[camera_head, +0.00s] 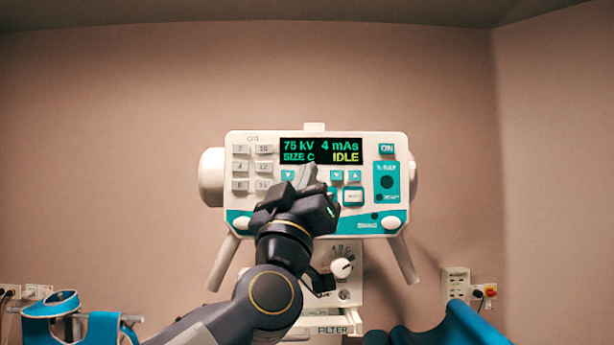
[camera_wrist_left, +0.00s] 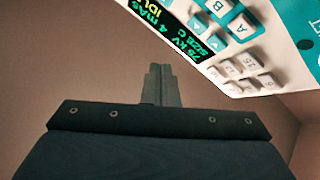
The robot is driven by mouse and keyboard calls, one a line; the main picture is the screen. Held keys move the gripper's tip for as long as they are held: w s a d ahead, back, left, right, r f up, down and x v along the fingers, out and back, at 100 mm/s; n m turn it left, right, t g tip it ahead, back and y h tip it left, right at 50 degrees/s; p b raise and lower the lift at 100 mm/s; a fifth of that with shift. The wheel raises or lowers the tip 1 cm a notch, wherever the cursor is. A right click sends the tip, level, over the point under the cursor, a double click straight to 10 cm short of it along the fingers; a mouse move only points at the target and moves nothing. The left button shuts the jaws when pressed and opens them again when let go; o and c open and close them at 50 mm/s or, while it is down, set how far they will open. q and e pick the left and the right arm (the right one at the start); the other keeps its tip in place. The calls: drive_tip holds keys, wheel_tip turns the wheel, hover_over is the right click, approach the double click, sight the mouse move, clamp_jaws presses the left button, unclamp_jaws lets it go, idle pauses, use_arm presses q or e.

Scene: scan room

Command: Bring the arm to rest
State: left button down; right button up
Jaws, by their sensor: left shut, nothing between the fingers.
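My left arm (camera_head: 268,290) reaches up from the bottom in the head view. My left gripper (camera_head: 308,175) is shut and empty, in front of the white and teal control panel (camera_head: 230,180) and covering part of its lower middle. The panel's display (camera_head: 320,150) reads 75 kV, 4 mAs, SIZE C and IDLE. In the left wrist view the closed fingers (camera_wrist_left: 162,84) point up, and the panel shows at the upper right, apart from the fingers in the picture. I cannot tell how far the fingertips are from the panel's face. My right gripper is not in view.
Below the panel are a white knob (camera_head: 342,268) and a part marked FILTER (camera_head: 330,329). A blue padded piece (camera_head: 52,305) is at lower left and another blue piece (camera_head: 455,328) at lower right. Wall sockets (camera_head: 455,283) are at right. The wall above is bare.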

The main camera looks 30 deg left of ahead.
use_arm(q)
drive_tip(key=s+d+f+m+g+h, duration=0.1)
drive_tip(key=d+f+m+g+h, duration=0.15)
drive_tip(key=f, duration=0.65)
drive_tip(key=d+f+m+g+h, duration=0.15)
drive_tip(key=f+g+h, duration=0.25)
drive_tip(key=f, duration=0.5)
drive_tip(key=s+d+f+m+g+h, duration=0.1)
drive_tip(key=f+m+g+h, duration=0.2)
drive_tip(key=f, duration=0.6)
drive_tip(key=s+f+g, duration=0.3)
drive_tip(key=s+f, duration=0.3)
drive_tip(key=f, duration=0.3)
drive_tip(key=s+d+f+n+g, duration=0.1)
drive_tip(key=s+f+g, duration=0.3)
drive_tip(key=f, duration=0.6)
drive_tip(key=s+f+n+g, duration=0.1)
drive_tip(key=s+f+g, duration=0.3)
drive_tip(key=s+f, duration=0.4)
wheel_tip(320, 180, down, 2)
drive_tip(key=shift+s+d+f, duration=0.15)
drive_tip(key=shift+d+f, duration=0.05)
drive_tip(key=shift+d, duration=0.05)
